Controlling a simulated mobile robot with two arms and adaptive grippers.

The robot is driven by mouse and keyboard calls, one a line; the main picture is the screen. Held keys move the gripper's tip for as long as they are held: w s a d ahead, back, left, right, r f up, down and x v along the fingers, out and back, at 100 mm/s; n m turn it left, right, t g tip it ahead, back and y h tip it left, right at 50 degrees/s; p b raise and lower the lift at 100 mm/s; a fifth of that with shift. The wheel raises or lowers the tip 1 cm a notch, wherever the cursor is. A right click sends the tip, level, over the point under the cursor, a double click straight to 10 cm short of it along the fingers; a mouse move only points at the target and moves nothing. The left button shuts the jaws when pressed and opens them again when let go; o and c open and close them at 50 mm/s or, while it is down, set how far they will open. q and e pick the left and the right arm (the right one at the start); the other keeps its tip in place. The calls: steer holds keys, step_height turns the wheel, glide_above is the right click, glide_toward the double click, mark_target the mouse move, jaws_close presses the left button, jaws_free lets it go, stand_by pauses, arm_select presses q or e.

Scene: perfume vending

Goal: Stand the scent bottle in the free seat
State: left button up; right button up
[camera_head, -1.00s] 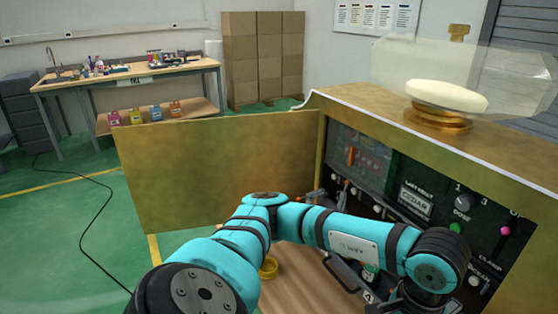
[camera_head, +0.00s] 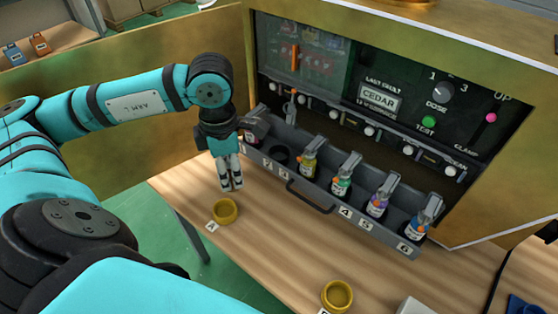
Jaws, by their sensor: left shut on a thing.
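My left gripper (camera_head: 231,184) points down in front of the drawer's left end, just above the yellow ring marked A (camera_head: 225,211). It is shut on the scent bottle, which is mostly hidden between the fingers, so its colour and tilt cannot be told. The grey drawer (camera_head: 320,197) stands open under the panel, with a row of numbered seats. An empty dark round seat (camera_head: 280,155) shows near the left end. Bottles with grey clamps stand in several other seats, among them a yellow one (camera_head: 309,165) and a green one (camera_head: 342,184). My right gripper is out of view.
A second yellow ring (camera_head: 338,295) sits on the wooden table (camera_head: 270,245) near the front. The drawer handle (camera_head: 310,197) sticks out forward. A brass door panel (camera_head: 130,130) stands open behind my arm. The panel above has knobs, buttons and a CEDAR display (camera_head: 379,97).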

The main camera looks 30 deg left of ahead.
arm_select(q)
steer(key=shift+a+n, duration=0.6)
steer(key=shift+n, duration=0.5)
steer(key=w+p, duration=0.1)
steer(key=w, duration=0.5)
steer(key=w+d+f+p, duration=0.1)
steer(key=w+p, duration=0.1)
steer(key=w, duration=0.4)
steer(key=w+f+p, duration=0.1)
steer(key=w+p, duration=0.1)
steer(key=w, duration=0.3)
steer(key=shift+w+d+f, duration=0.25)
steer(key=shift+w+d, duration=0.05)
steer(key=shift+w, duration=0.1)
steer(key=shift+s+a+f, duration=0.1)
steer(key=shift+f, duration=0.45)
step_height(320, 180, down, 3)
steer(key=shift+p, duration=0.35)
steer(key=shift+f, duration=0.1)
steer(key=shift+f, duration=0.15)
steer(key=o, duration=0.9)
